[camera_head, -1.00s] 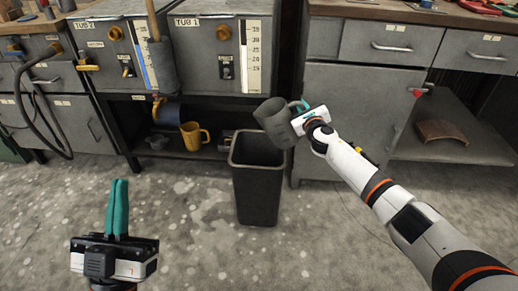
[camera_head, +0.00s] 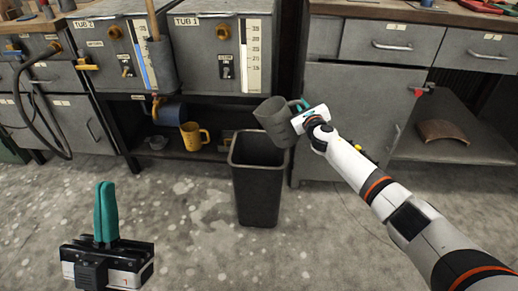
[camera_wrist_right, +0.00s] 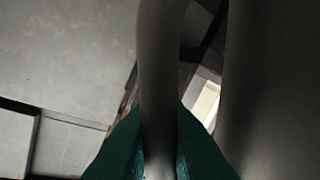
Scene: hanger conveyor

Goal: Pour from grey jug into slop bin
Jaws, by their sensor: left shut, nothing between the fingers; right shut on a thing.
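The grey jug (camera_head: 274,122) is held above the right part of the slop bin's opening, tilted with its mouth toward the upper left. My right gripper (camera_head: 302,106) is shut on the jug's handle. In the right wrist view the green fingers (camera_wrist_right: 160,145) close around the grey handle (camera_wrist_right: 158,70). No liquid stream shows, and the jug's inside is hidden. The slop bin (camera_head: 257,192) is a dark, open, upright bin on the floor. My left gripper (camera_head: 105,212) is shut and empty over the floor at the lower left.
Two grey tubs (camera_head: 205,72) with gauges stand on a bench behind. Grey cabinets (camera_head: 345,115) stand behind my right arm. The floor around the bin is clear.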

